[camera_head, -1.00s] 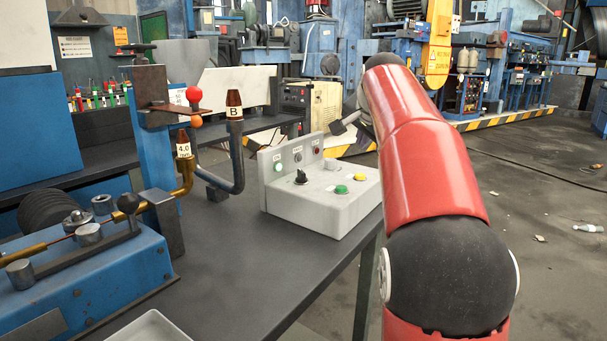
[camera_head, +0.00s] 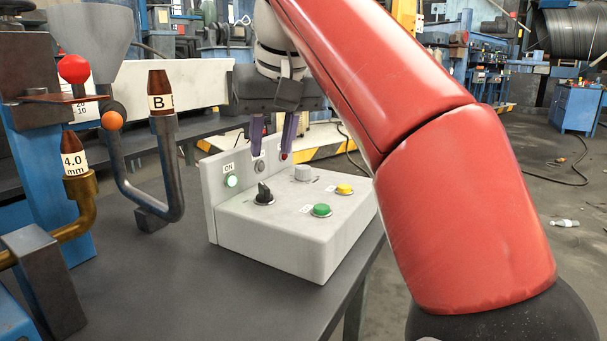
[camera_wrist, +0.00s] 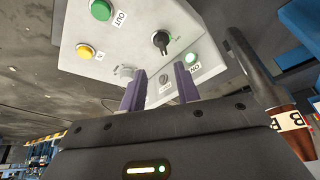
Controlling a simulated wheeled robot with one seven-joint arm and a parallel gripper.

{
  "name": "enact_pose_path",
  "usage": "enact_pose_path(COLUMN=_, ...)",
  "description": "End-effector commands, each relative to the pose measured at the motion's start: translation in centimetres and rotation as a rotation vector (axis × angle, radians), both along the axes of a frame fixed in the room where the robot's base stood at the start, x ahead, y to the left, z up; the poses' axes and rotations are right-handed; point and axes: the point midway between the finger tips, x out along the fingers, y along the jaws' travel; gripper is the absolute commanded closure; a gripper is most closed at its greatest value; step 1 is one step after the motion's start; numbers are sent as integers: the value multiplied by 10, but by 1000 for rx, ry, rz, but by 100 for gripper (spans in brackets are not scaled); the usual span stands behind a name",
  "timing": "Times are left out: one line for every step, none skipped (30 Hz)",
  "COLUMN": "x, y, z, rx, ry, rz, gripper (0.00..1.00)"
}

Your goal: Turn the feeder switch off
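The white control box (camera_head: 290,235) stands on the dark table. On its top are a black rotary switch (camera_head: 264,194), a green button (camera_head: 321,210), a yellow button (camera_head: 344,189) and a grey knob (camera_head: 302,173). Its back panel has a lit lamp (camera_head: 231,181) marked ON. Which control is the feeder switch I cannot read. My gripper (camera_head: 273,150) hangs above the box near its back panel, fingers pointing down. Its two purple fingers are apart with nothing between them. In the wrist view, the black switch (camera_wrist: 161,41) lies beyond my open gripper (camera_wrist: 160,85).
Left of the box stand a bent dark pipe with a brown tip marked B (camera_head: 160,95) and a brass pipe with a tip marked 4.0 mm (camera_head: 75,155). The table is bare in front of the box.

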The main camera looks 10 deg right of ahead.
Motion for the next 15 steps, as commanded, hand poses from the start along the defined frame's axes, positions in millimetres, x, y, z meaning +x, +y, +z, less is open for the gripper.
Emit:
enact_pose_path(x=-9, y=6, z=-1, rx=-14, ry=5, rz=37, gripper=68)
enact_pose_path(x=-11, y=8, z=-2, rx=-20, ry=9, rz=50, gripper=68)
enact_pose_path(x=-12, y=9, z=-5, rx=-24, ry=12, rz=60, gripper=68)
enact_pose_path(x=-12, y=10, z=-8, rx=-26, ry=14, rz=62, gripper=68)
enact_pose_path(x=-10, y=10, z=-12, rx=-27, ry=15, rz=62, gripper=68)
enact_pose_path(x=-8, y=10, z=-17, rx=-26, ry=14, rz=60, gripper=68)
enact_pose_path(x=-6, y=10, z=-22, rx=-25, ry=14, rz=59, gripper=68)
enact_pose_path(x=-4, y=11, z=-27, rx=-25, ry=15, rz=58, gripper=68)
enact_pose_path(x=-1, y=11, z=-34, rx=-25, ry=15, rz=57, gripper=68)
enact_pose_path(x=1, y=12, z=-38, rx=-24, ry=14, rz=57, gripper=68)
enact_pose_path(x=3, y=12, z=-43, rx=-25, ry=15, rz=57, gripper=68)
enact_pose_path(x=5, y=13, z=-49, rx=-24, ry=15, rz=56, gripper=68)
enact_pose_path(x=7, y=14, z=-53, rx=-24, ry=14, rz=56, gripper=68)
enact_pose_path(x=8, y=14, z=-56, rx=-24, ry=15, rz=56, gripper=68)
enact_pose_path(x=10, y=15, z=-60, rx=-24, ry=15, rz=56, gripper=68)
